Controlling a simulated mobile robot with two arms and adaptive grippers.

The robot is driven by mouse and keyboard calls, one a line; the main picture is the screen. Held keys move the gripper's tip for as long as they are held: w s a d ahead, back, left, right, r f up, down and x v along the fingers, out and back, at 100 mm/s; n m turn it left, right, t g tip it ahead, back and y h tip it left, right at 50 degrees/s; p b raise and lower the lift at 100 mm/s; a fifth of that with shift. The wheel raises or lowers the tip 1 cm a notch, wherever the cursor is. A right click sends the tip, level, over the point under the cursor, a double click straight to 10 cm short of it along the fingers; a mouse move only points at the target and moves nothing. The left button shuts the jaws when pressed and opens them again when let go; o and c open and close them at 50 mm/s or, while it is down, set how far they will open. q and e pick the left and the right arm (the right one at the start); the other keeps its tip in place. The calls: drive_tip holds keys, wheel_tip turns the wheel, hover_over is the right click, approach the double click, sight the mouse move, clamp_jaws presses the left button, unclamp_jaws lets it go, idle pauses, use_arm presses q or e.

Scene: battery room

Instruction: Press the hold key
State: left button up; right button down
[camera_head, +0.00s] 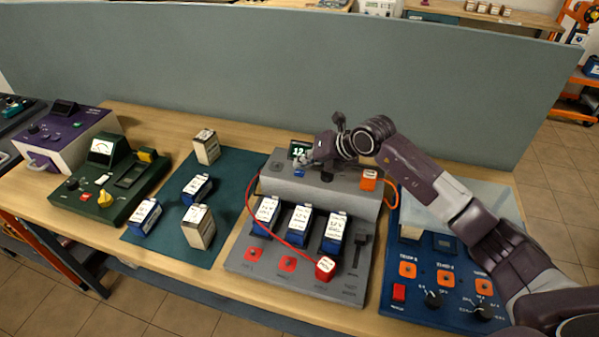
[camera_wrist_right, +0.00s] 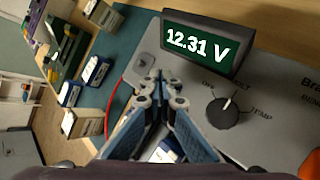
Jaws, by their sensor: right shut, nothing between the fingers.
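The grey tester unit (camera_head: 335,197) stands at the middle of the bench. Its display (camera_head: 299,150) is partly covered in the head view; in the wrist view the display (camera_wrist_right: 197,43) reads 12.31 V. A black rotary knob (camera_wrist_right: 222,111) sits in front of the display. My right gripper (camera_head: 304,162) is shut and empty, low over the left part of the unit's top. In the wrist view its fingertips (camera_wrist_right: 158,78) are together left of the knob.
Several batteries stand in the unit's front tray and on the green mat (camera_head: 165,217). A red lead (camera_head: 251,205) runs to a red clip (camera_head: 325,267). An orange clip (camera_head: 369,179) sits at the unit's right. A blue panel (camera_head: 402,268) lies right, a green meter (camera_head: 110,185) left.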

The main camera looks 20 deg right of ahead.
sight(302, 173)
drive_tip(key=shift+f, duration=0.1)
drive_tip(key=shift+f+b, duration=0.3)
drive_tip(key=shift+b, duration=0.05)
drive_tip(key=shift+f+b, duration=0.35)
drive_tip(key=shift+f, duration=0.1)
idle(0.7)
drive_tip(key=shift+r, duration=0.1)
drive_tip(key=shift+r+p, duration=0.55)
drive_tip(key=shift+r, duration=0.2)
drive_tip(key=shift+r+p, duration=1.65)
drive_tip(key=shift+r, duration=0.9)
